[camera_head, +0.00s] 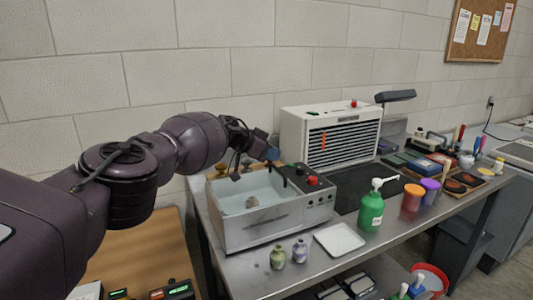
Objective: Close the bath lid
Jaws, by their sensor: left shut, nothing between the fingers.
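The bath (262,228) is a grey metal box on the bench, with a control panel with a red knob (312,181) at its right end. Its top is open, and pale liquid and a small brownish object (252,201) show inside. I cannot clearly make out the lid; my left arm covers part of the bath's back edge. My left gripper (269,152), dark with a bluish end, is over the back of the bath, shut and empty. I cannot tell whether it touches anything. My right gripper is not in view.
Two small vases (289,253) and a white tray (339,240) stand in front of the bath. A green pump bottle (371,210) is to the right. A white louvred unit (331,135) stands behind, near the wall. A wooden surface (145,252) lies at lower left.

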